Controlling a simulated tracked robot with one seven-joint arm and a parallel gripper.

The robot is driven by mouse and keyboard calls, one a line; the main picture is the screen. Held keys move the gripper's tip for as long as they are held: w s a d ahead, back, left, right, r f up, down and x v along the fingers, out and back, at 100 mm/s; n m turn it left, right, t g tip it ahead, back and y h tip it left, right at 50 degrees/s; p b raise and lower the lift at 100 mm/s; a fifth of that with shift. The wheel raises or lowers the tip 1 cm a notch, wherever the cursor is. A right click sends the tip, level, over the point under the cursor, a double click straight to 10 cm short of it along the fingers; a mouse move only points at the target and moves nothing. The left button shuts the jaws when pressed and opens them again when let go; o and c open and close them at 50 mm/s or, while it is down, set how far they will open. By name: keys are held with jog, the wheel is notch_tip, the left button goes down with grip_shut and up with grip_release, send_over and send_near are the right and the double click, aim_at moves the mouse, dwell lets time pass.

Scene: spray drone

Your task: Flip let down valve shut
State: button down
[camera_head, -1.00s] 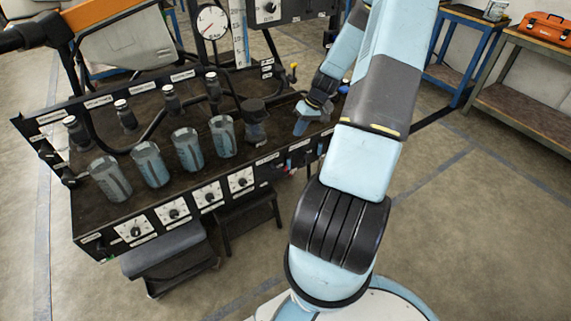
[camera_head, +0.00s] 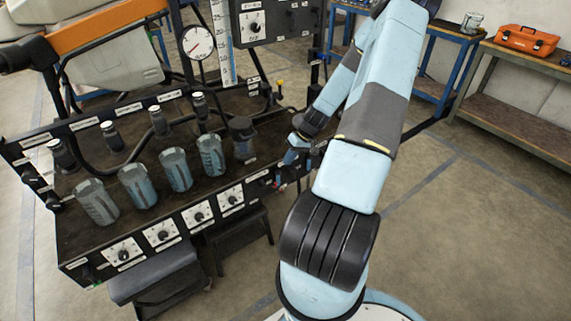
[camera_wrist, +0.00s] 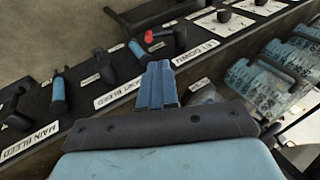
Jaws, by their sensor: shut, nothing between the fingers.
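In the wrist view, several small lever valves line the panel edge. The label that appears to read LET DOWN (camera_wrist: 195,53) lies right of my fingers, and a dark valve (camera_wrist: 180,38) with a red tip (camera_wrist: 148,37) sits just above it. I take this as the let down valve; whether it is open I cannot tell. My gripper (camera_wrist: 157,76) is shut and empty, its blue fingers below that valve in the picture. Contact is unclear. In the head view my gripper (camera_head: 286,160) is at the bench's right front edge, partly hidden by my arm.
A blue-handled valve (camera_wrist: 58,95) by the MAIN BLEED label (camera_wrist: 30,140) and a black lever (camera_wrist: 103,65) stand left of my fingers. Translucent cups (camera_head: 97,202) and black knobs (camera_head: 123,254) line the bench (camera_head: 75,240). Open floor (camera_head: 450,220) lies to the right.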

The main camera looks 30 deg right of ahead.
aim_at(275, 186)
jog(key=x, duration=1.2)
